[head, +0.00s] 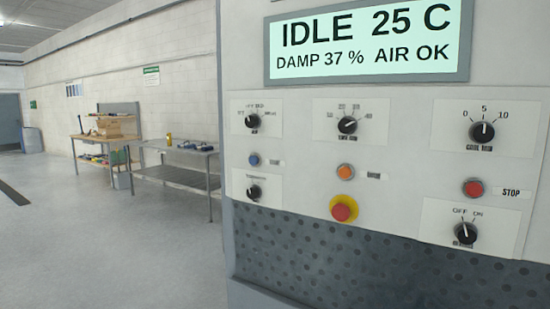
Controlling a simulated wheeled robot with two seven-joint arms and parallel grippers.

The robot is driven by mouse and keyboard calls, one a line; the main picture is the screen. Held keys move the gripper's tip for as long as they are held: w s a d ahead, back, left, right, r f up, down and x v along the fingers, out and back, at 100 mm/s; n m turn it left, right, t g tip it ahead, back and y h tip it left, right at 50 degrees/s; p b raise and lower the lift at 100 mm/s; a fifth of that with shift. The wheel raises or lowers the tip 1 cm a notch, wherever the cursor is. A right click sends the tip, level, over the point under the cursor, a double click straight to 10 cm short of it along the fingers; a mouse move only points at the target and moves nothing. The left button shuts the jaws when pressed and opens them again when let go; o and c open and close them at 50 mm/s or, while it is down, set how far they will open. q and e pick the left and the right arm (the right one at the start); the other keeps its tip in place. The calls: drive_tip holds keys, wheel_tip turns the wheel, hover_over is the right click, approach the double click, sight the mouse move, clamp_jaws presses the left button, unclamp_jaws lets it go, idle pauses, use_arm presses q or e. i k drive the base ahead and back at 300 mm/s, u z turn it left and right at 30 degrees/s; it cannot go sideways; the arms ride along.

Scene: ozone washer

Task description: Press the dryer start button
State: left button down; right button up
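A grey machine control panel (400,130) fills the right half of the head view, close to me. Its display (367,41) reads "IDLE 25 C, DAMP 37 %, AIR OK". A blue round button (254,159) sits at the panel's left, and an orange one (345,172) in the middle. Their small labels are too blurred to read, so I cannot tell which is the start button. A red button (473,188) at the right is labelled "STOP". Neither of my grippers is in view.
A red mushroom button on a yellow ring (343,209) sits below the orange button. Several black knobs surround the buttons, including an OFF/ON knob (466,233). Metal tables (180,165) with tools stand along the left wall. The floor (110,250) at left is clear.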

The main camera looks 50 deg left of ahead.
sight(253, 160)
drive_tip(key=u, duration=0.65)
drive_tip(key=i, duration=0.85)
drive_tip(key=u, duration=0.8)
